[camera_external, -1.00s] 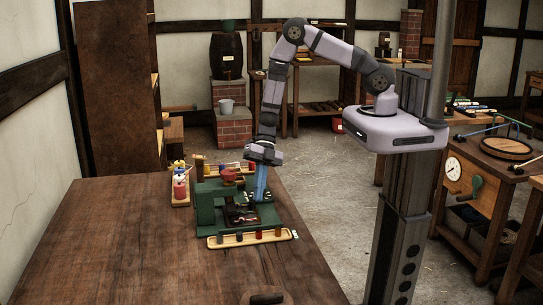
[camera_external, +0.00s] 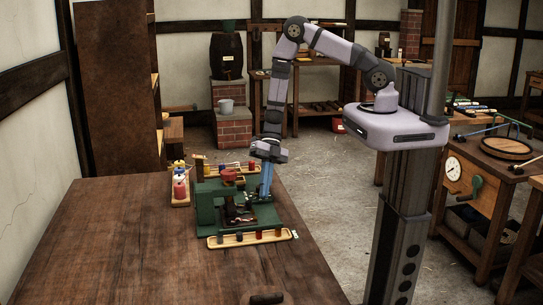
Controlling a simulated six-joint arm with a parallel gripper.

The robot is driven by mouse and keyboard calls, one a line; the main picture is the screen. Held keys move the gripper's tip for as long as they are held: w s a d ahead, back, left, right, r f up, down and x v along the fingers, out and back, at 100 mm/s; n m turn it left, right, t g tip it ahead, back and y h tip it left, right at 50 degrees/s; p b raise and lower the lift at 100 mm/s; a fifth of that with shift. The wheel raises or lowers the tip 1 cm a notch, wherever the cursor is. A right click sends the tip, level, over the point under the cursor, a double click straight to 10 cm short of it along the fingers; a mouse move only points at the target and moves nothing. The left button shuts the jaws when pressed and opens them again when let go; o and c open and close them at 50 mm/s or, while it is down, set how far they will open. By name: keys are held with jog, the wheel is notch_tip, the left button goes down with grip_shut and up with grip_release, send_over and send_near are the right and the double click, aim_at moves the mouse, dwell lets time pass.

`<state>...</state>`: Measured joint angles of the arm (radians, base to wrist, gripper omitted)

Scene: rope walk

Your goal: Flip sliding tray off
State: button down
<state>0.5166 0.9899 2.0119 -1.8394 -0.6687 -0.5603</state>
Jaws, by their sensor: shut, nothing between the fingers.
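A green machine (camera_external: 208,208) stands at the far end of the wooden table, with a red part on top. A dark flat piece (camera_external: 240,216) with small light and reddish marks lies low in its frame; I cannot tell whether this is the sliding tray. My gripper (camera_external: 265,196) points down at the machine's right side, its blue fingers shut and empty. The fingertips are close to the machine's right part; whether they touch it is too small to tell. No switch can be made out.
The near part of the table (camera_external: 150,250) is mostly clear.

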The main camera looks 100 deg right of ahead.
jog(key=b+v, duration=0.1)
jog(key=v, duration=0.9)
jog(key=shift+b, duration=0.35)
